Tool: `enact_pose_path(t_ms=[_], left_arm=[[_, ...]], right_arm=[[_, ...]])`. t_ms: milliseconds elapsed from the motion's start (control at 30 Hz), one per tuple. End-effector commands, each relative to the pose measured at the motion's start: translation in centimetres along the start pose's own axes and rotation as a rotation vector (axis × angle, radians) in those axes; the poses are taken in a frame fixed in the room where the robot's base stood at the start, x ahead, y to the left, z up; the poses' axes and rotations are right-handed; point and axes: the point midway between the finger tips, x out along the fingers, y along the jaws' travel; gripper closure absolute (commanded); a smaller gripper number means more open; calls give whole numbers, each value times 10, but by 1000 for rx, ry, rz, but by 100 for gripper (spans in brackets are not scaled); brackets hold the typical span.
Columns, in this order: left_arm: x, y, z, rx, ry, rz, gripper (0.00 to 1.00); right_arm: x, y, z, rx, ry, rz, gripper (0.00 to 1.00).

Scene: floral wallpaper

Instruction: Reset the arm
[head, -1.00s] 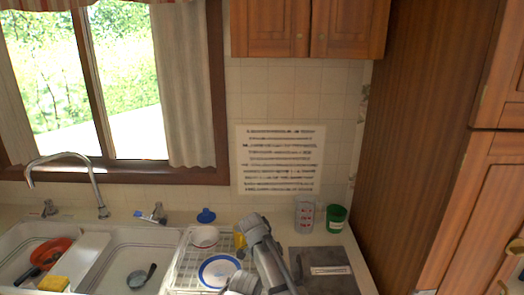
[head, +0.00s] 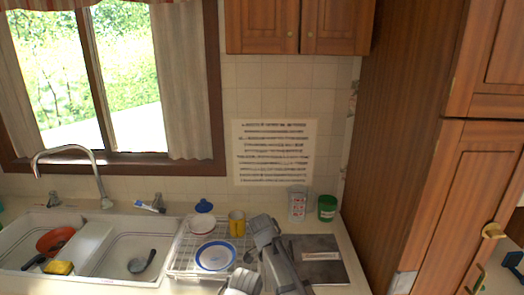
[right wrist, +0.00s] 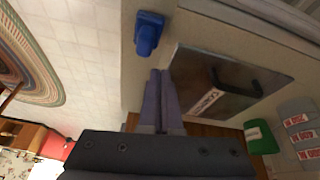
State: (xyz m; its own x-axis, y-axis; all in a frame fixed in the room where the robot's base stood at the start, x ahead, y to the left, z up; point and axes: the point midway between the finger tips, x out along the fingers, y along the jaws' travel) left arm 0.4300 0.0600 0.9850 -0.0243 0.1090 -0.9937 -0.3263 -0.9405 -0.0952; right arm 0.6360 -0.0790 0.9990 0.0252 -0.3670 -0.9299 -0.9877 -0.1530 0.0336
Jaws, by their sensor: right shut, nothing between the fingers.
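My right arm (head: 272,258) shows as grey links at the bottom middle of the head view, in front of the counter; its fingertips cannot be made out there. In the right wrist view my right gripper (right wrist: 160,78) is shut with nothing between its fingers. Its tips point toward a dark flat panel with a handle and a white label (right wrist: 200,85), apparently the dark slab on the counter (head: 322,272). I cannot tell how far apart they are. My left gripper is out of view.
A dish rack (head: 183,262) with a plate (head: 215,256), bowl and yellow cups (head: 237,224) stands left of the arm. A clear glass (head: 297,206) and green cup (head: 327,208) stand behind. The double sink (head: 125,255) is left; tall wooden cabinets (head: 410,120) are right.

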Motion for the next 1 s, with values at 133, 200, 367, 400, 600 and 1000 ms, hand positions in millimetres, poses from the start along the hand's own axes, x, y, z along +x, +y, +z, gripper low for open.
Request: enact_pose_path(t_ms=[133, 200, 367, 400, 600, 1000], left_arm=[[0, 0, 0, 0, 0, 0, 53], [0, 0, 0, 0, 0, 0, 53], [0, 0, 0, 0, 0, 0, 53], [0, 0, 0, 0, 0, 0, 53], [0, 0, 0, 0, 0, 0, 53], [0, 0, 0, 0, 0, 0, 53]], right_arm=[[6, 14, -8, -97, -27, -1, 100], [9, 22, -12, -158, -45, -4, 100], [17, 43, -22, -334, -91, -21, 100], [20, 51, -26, -391, -106, -28, 100], [34, 98, -42, -772, -190, -113, 100], [42, 146, -53, -1233, -233, -279, 100]])
